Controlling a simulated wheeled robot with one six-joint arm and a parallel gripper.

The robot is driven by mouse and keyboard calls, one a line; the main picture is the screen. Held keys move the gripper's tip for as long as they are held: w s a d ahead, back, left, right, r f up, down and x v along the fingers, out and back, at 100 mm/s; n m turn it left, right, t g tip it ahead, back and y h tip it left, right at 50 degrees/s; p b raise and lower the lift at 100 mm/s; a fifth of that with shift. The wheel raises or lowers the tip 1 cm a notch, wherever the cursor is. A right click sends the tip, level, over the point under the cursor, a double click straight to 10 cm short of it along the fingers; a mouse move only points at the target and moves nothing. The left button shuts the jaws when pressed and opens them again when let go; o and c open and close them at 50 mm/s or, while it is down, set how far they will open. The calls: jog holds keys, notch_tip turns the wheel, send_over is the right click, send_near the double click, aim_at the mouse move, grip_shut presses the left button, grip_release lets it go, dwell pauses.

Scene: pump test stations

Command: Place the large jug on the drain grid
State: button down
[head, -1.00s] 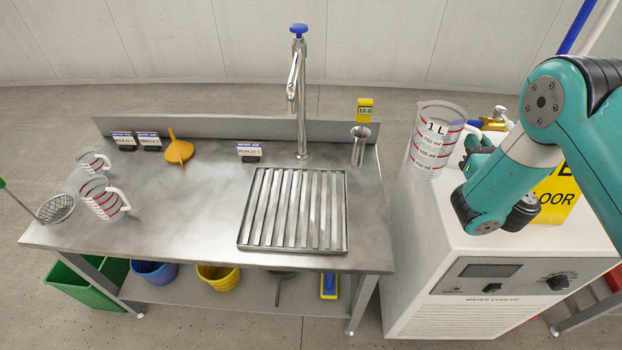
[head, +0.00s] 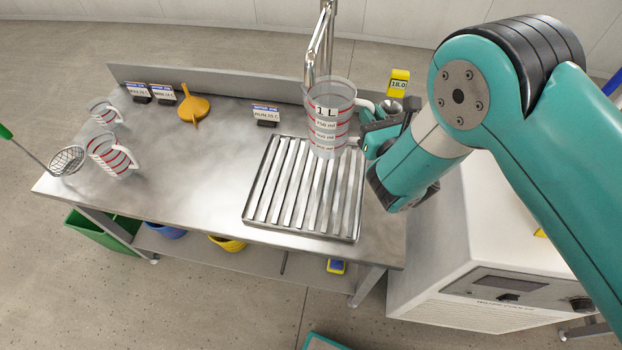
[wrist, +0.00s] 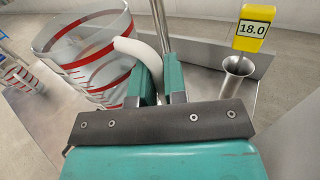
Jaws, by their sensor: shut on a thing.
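The large clear jug (head: 328,119), marked 1 L with red bands, is upright over the back right part of the drain grid (head: 262,199). I cannot tell whether its base touches the bars. My gripper (head: 366,122) is to the right of the jug and shut on its white handle. In the wrist view the jug (wrist: 84,52) is at the left, and its handle passes between the teal fingers of my gripper (wrist: 160,82). The jug hides part of the grid and the lower tap.
The metal tap (head: 321,40) rises just behind the jug. A yellow 18.0 display (head: 399,80) stands to the right, above a metal cup (wrist: 236,74). Two smaller jugs (head: 109,156), (head: 104,114) and a yellow funnel (head: 193,106) are on the left. The table's middle is clear.

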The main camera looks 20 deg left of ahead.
aim_at(343, 149)
jog(key=shift+n+g+y, duration=0.4)
jog(key=shift+g+y, duration=0.1)
jog(key=s+a, duration=0.2)
jog(key=a, duration=0.1)
jog(key=shift+s+f, duration=0.3)
jog(key=shift+f, duration=0.05)
jog(key=f+b, duration=0.1)
jog(key=f, duration=0.1)
jog(key=f+b, duration=0.1)
jog(key=b, duration=0.1)
jog(key=f+b, duration=0.2)
jog(key=shift+s+a+f, duration=0.15)
jog(key=shift+a+f, duration=0.1)
jog(key=shift+f, duration=0.1)
jog(key=shift+f+b, duration=0.9)
jog(key=shift+f, duration=1.15)
jog(key=shift+f, duration=0.15)
jog(key=c, duration=1.2)
grip_release()
jog(key=shift+o, duration=0.2)
